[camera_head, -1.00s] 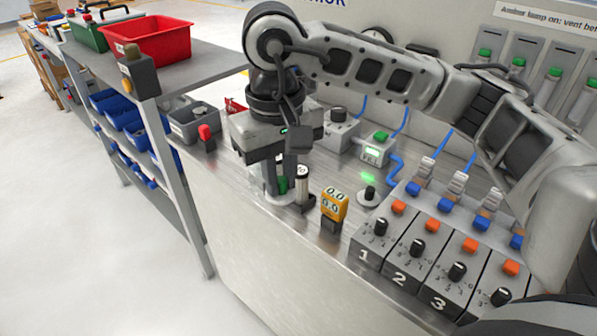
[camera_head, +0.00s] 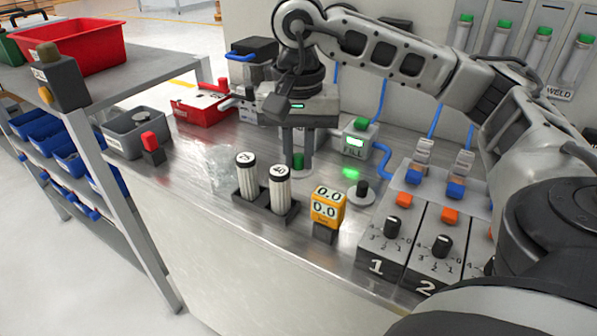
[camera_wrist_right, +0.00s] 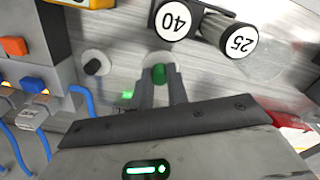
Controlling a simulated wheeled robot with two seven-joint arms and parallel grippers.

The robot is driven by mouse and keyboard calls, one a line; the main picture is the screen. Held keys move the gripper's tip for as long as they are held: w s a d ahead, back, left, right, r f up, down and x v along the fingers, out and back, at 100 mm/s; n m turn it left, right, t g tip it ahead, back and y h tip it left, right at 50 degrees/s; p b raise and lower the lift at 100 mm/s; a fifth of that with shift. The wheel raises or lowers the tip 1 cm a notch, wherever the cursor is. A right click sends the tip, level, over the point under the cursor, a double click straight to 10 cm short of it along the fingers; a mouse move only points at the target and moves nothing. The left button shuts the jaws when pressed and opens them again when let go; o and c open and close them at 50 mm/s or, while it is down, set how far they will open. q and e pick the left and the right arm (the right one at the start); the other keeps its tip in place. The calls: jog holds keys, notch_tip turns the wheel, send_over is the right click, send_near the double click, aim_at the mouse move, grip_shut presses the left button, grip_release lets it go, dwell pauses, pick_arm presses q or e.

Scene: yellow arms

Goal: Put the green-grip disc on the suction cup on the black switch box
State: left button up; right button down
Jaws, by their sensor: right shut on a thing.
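The green-grip disc (camera_head: 298,161) is between the fingers of my right gripper (camera_head: 298,155), just behind the two white capped cylinders. In the right wrist view, the gripper (camera_wrist_right: 160,88) is shut on the green grip (camera_wrist_right: 158,73). I cannot tell whether its disc touches the bench. A black switch box (camera_head: 65,84) with a yellow button stands at the shelf corner on the left, far from the gripper. A brownish cup-like piece (camera_head: 48,50) is on its top. My left gripper is out of view.
The cylinders (camera_head: 246,175) stand in a black holder in front of the gripper. A yellow display (camera_head: 328,205) and black-grip disc (camera_head: 361,188) are to the right. A grey bin (camera_head: 135,132) and small red-button box (camera_head: 152,148) are left.

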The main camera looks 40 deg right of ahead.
aim_at(299, 167)
jog(key=shift+f, duration=1.9)
jog(key=shift+f+b, duration=0.25)
jog(key=shift+b, duration=0.15)
jog(key=c, duration=1.4)
grip_release()
jog(key=shift+r, duration=0.1)
jog(key=shift+o, duration=0.2)
